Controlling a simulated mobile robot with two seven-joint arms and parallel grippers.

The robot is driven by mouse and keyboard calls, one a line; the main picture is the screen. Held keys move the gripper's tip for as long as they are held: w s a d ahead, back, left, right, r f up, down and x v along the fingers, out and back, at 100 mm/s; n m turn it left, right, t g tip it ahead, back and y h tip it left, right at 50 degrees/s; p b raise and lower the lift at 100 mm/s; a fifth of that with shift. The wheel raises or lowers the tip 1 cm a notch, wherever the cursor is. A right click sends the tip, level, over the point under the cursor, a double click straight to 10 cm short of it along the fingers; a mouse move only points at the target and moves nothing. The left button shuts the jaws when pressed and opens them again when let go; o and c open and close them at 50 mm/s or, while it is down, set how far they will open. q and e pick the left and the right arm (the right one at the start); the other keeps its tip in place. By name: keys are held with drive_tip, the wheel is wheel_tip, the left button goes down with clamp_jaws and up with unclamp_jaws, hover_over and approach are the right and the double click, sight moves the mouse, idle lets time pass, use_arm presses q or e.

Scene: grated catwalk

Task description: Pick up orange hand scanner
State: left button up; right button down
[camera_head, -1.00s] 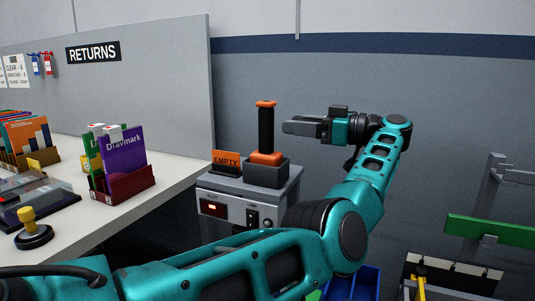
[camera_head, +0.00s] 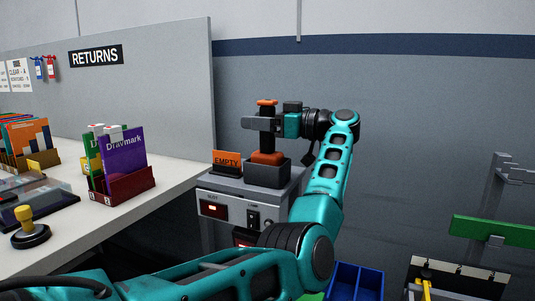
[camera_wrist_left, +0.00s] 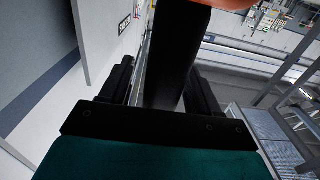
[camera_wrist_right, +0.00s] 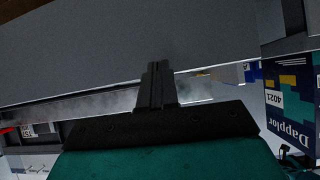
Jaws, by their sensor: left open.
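The orange hand scanner (camera_head: 266,157) stands upright in a dark grey cradle (camera_head: 267,174) on a grey cabinet. It has a black handle and an orange top. My left gripper (camera_head: 258,124) is open at the upper handle, reaching across it from the right and hiding part of it. In the left wrist view the black handle (camera_wrist_left: 178,55) stands between the two fingers, with gaps at both sides. My right gripper (camera_wrist_right: 157,85) is outside the head view. Its fingers are together and empty in the right wrist view.
An orange EMPTY sign (camera_head: 227,161) stands left of the cradle on the cabinet (camera_head: 232,191). The white counter (camera_head: 165,184) holds a red-brown box of cards (camera_head: 122,186) and a yellow-handled stamp (camera_head: 30,232). A grey partition (camera_head: 165,90) stands behind. A blue bin (camera_head: 355,281) is below right.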

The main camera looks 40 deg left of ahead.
use_arm(q)
clamp_jaws()
idle(0.5)
